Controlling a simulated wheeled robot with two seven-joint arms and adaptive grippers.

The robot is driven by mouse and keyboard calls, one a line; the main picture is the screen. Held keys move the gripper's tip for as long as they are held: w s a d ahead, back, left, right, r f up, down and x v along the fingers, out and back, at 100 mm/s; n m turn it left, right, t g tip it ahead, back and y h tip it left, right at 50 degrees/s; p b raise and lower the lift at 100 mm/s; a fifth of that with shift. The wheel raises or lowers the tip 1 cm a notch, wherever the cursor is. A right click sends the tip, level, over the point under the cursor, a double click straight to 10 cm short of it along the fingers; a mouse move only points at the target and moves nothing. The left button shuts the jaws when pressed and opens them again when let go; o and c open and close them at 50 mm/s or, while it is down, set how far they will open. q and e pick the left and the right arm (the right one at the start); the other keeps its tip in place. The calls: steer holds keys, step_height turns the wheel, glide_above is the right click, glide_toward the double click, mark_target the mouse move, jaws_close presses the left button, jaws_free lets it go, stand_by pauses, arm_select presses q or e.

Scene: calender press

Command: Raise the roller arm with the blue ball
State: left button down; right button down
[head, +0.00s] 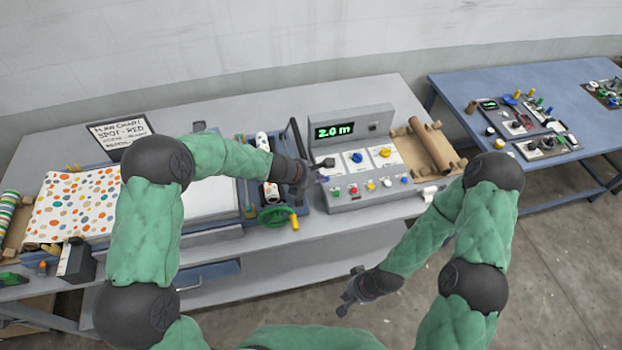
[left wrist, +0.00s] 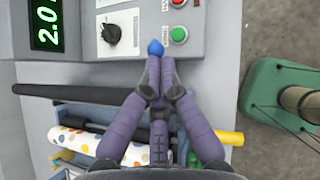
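The blue ball (left wrist: 155,47) shows in the left wrist view at the tips of my left gripper (left wrist: 154,62). The two fingers are drawn close together on it, and part of the ball sticks out beyond them. In the head view my left gripper (head: 308,171) is beside the press, and the hand hides the ball. The roller arm's dark bar (head: 295,134) runs down to the hand; it also shows in the left wrist view (left wrist: 75,93), passing behind the fingers. My right gripper (head: 348,292) is low, in front of the table, with its fingers apart and empty.
The control panel (head: 348,207) with a green "2.0 m" display stands right of the hand, close to the fingertips. A green handwheel (head: 272,216) with a yellow handle is below the left hand. A cardboard roll (head: 430,146) lies right. A blue table (head: 450,88) stands beyond.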

arm_select(q)
steer(key=shift+w+d+f, duration=0.15)
steer(key=shift+d+f, duration=0.3)
steer(key=shift+d, duration=0.2)
arm_select(e)
steer(key=shift+f, duration=0.25)
